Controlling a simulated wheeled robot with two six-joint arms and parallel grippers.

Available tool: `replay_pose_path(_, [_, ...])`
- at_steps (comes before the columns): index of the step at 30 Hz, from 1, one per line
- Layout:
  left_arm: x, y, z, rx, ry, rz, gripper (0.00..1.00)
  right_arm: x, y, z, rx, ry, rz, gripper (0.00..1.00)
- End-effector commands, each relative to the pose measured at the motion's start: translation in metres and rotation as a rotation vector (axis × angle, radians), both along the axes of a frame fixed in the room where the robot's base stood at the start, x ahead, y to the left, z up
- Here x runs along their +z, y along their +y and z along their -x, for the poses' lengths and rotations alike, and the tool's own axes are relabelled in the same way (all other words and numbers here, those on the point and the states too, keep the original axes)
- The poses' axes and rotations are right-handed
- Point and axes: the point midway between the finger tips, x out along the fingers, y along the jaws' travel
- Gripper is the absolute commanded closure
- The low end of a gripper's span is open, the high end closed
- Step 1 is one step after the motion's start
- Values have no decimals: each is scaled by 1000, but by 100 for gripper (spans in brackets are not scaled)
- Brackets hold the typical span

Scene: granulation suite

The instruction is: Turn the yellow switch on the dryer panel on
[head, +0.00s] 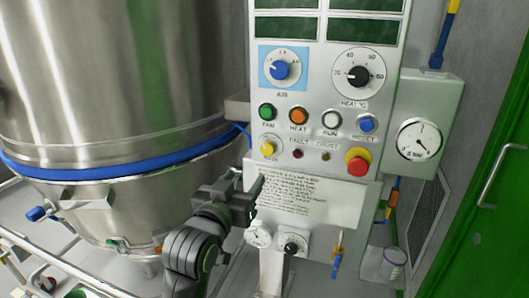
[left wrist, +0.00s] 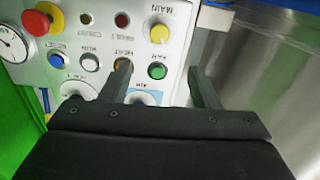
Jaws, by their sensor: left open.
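The yellow switch (head: 267,148) is a round knob labelled MAIN at the left edge of the white dryer panel (head: 328,112). The yellow switch (left wrist: 159,33) also shows upside down at the top of the left wrist view, between and beyond the finger lines. Its setting is too small to tell. My left gripper (head: 246,182) is open and empty, just below and left of the switch in the head view. In the left wrist view the left gripper (left wrist: 159,70) has its two fingers apart, with the green FAN button (left wrist: 157,71) showing between them. My right gripper is out of view.
Close to the switch are the orange HEAT button (head: 298,114), a red emergency stop (head: 357,163) and the blue knob (head: 280,70). A steel vessel (head: 110,70) with a blue band stands left. A gauge box (head: 432,115) juts out at right.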

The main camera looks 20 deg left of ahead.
Motion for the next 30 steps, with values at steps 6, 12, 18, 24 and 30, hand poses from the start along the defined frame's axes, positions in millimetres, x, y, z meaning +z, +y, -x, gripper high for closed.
replay_pose_path(6, [1, -1, -41, 0, 1, -2, 44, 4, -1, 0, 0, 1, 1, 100])
replay_pose_path(12, [1, -3, -76, 0, 0, -2, 44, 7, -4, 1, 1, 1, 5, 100])
replay_pose_path(18, [1, -4, -108, 0, 1, -2, 44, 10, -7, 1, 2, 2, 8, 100])
replay_pose_path(24, [1, -5, -130, 0, 0, 0, 44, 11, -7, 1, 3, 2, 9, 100])
replay_pose_path(30, [0, -5, -140, 0, 0, 0, 44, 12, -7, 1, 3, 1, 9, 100])
